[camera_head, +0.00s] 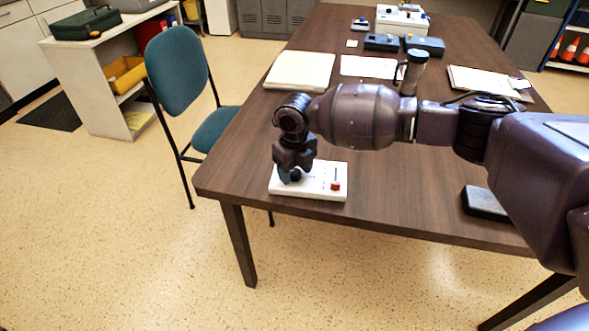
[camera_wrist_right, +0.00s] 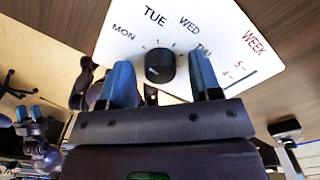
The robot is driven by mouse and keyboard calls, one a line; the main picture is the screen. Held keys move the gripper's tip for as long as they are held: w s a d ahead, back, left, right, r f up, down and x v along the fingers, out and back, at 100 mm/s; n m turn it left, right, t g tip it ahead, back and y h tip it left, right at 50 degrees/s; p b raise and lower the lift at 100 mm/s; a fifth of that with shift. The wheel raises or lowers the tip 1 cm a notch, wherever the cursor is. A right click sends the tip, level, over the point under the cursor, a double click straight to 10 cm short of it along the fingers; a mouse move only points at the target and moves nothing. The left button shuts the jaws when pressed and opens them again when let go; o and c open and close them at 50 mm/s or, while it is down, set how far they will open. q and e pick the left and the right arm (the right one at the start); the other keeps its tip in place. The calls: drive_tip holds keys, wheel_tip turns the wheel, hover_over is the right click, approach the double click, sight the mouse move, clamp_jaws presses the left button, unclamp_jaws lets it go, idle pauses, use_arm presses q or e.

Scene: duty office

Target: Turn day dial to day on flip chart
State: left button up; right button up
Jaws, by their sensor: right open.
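The day dial (camera_wrist_right: 160,66) is a black round knob on a white panel (camera_wrist_right: 110,40) printed MON, TUE, WED, a partly hidden label and WEEK. A white mark on the knob shows, but I cannot tell exactly which day it points to. My right gripper (camera_head: 290,176) is over the dial, pointing down. In the wrist view its blue fingers (camera_wrist_right: 160,82) are apart on either side of the dial, without visible contact. No flip chart is recognisable.
A teal chair (camera_head: 180,68) stands at the table's left. The table around the panel is clear.

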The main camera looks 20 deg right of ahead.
drive_tip(key=c, duration=0.9)
drive_tip(key=shift+c, duration=0.2)
